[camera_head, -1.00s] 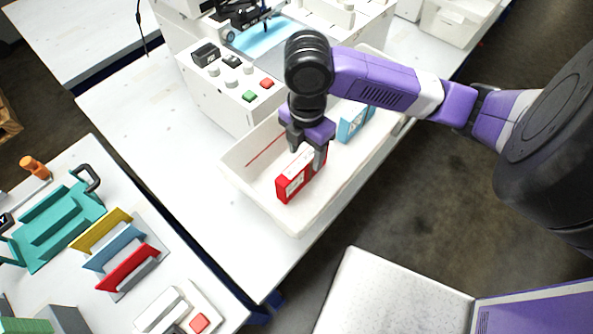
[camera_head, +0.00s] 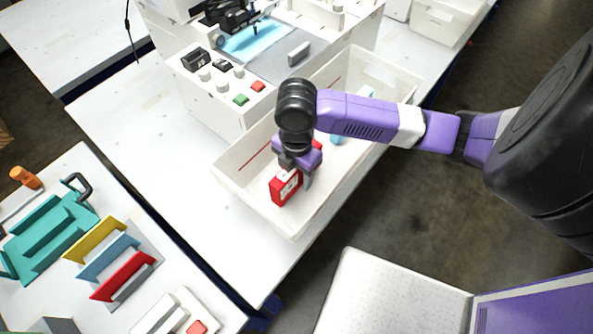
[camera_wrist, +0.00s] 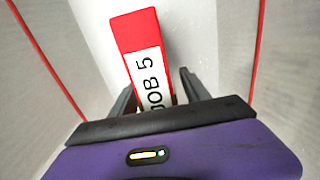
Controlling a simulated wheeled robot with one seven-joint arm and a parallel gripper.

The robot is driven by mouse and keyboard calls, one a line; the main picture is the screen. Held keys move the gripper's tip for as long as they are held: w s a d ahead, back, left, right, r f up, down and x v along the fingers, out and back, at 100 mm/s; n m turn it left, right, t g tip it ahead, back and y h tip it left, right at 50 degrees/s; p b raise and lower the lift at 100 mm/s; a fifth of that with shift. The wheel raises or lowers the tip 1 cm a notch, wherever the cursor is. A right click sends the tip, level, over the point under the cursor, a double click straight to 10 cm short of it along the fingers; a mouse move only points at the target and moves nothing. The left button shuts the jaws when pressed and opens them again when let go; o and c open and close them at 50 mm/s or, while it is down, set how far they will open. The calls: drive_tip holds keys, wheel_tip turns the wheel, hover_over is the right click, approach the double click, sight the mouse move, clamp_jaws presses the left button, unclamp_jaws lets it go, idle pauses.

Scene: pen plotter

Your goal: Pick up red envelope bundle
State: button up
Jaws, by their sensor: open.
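The red envelope bundle (camera_head: 285,186) stands in the long white bin and carries a white label. In the wrist view the red bundle (camera_wrist: 137,32) shows its label reading "JOB 5", and its near end lies between the two fingers. My gripper (camera_head: 298,176) is down inside the bin over the bundle; in the wrist view the gripper (camera_wrist: 158,95) is open, with a finger on each side of the bundle. The right finger looks slightly apart from it; contact on the left cannot be told. Part of the bundle is hidden by my gripper in the head view.
The white bin (camera_head: 262,208) has raised walls close around my gripper. A blue bundle (camera_head: 336,139) stands farther back in it, mostly behind my arm. The plotter (camera_head: 215,95) stands behind the bin. A side table (camera_head: 60,165) holds a teal tray and coloured racks.

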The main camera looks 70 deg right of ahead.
clamp_jaws()
drive_tip(key=shift+r, duration=0.15)
